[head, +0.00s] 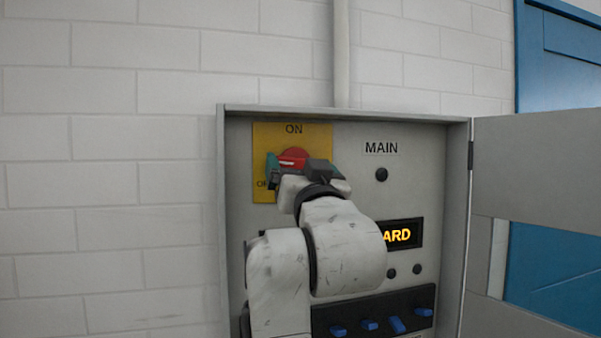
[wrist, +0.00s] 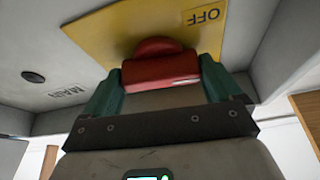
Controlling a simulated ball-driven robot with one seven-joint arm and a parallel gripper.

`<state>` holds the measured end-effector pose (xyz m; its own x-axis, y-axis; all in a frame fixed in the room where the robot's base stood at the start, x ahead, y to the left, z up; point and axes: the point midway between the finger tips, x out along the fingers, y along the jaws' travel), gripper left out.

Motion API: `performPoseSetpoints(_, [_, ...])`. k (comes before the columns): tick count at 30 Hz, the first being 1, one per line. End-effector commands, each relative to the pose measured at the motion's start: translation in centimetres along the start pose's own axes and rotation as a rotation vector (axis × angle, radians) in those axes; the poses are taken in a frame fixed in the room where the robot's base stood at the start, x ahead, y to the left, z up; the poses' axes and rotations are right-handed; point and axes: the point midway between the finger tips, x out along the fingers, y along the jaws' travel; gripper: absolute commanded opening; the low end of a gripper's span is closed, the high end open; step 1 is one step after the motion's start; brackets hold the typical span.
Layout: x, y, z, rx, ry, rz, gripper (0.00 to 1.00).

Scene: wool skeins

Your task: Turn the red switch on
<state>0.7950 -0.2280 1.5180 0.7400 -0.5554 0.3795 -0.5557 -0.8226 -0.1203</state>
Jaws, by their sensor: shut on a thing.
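The red switch (head: 293,157) is on a yellow plate (head: 262,138) in the upper left of an open grey cabinet. The plate has ON at its top and a partly hidden OFF label at its lower left. My gripper (head: 300,169) is at the switch, with my arm covering its lower part. In the wrist view, the green fingers of my gripper (wrist: 160,76) are shut on the red handle (wrist: 162,70), one on each side. OFF shows at the plate's upper right there; ON is hidden. I cannot tell exactly which label the handle points to.
The cabinet door (head: 532,215) stands open at the right. A black knob (head: 382,174) sits under the MAIN label. A lit display (head: 398,234) is partly behind my arm. Blue switches (head: 397,324) line the bottom. The brick wall at the left is clear.

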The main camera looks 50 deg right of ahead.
Motion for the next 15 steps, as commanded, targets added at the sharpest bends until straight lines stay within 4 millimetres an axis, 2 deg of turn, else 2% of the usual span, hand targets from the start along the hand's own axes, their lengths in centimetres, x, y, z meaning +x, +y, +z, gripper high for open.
performPoseSetpoints(15, [-0.08, -0.39, 0.14, 0.432, 0.0, 0.176, 0.61])
